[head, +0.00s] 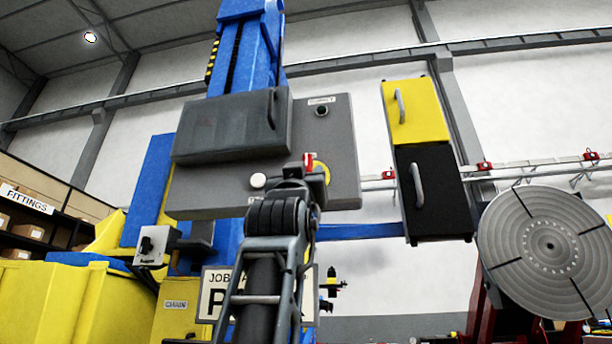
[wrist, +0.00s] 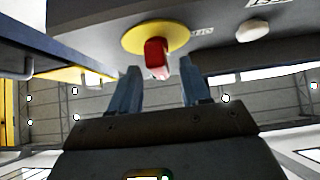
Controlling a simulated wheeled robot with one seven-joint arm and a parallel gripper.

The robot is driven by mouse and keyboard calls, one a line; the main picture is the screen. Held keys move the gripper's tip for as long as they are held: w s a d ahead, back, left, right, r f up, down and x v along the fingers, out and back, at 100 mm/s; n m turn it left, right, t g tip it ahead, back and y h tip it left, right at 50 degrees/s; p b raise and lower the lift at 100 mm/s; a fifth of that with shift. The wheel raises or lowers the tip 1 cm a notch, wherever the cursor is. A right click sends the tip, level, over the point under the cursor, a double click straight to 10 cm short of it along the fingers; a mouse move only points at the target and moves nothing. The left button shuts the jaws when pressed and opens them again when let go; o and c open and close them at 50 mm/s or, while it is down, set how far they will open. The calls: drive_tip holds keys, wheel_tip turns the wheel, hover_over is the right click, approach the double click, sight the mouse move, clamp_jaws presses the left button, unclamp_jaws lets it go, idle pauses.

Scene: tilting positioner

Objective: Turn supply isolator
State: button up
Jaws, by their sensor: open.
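The supply isolator is a red handle (wrist: 156,58) on a round yellow plate (wrist: 155,36), fixed to the face of a grey control panel. In the head view the red handle (head: 308,160) and yellow plate (head: 321,169) show just above my wrist, which partly hides them. My gripper (wrist: 157,76) is open in the wrist view, its two fingers apart. The red handle lies between and just beyond the fingertips. I cannot tell whether either finger touches it.
The grey panel (head: 342,150) carries a dark hinged cover (head: 230,128), a black knob (head: 321,110) and a white button (head: 258,180), also seen in the wrist view (wrist: 252,30). A yellow and black cabinet (head: 411,112) and slotted round table (head: 543,250) stand right.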

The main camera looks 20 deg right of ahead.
drive_tip(key=b+v, duration=0.1)
drive_tip(key=v, duration=0.4)
drive_tip(key=shift+s+a+f, duration=0.1)
drive_tip(key=shift+s+f, duration=0.05)
drive_tip(key=shift+f, duration=0.1)
idle(0.3)
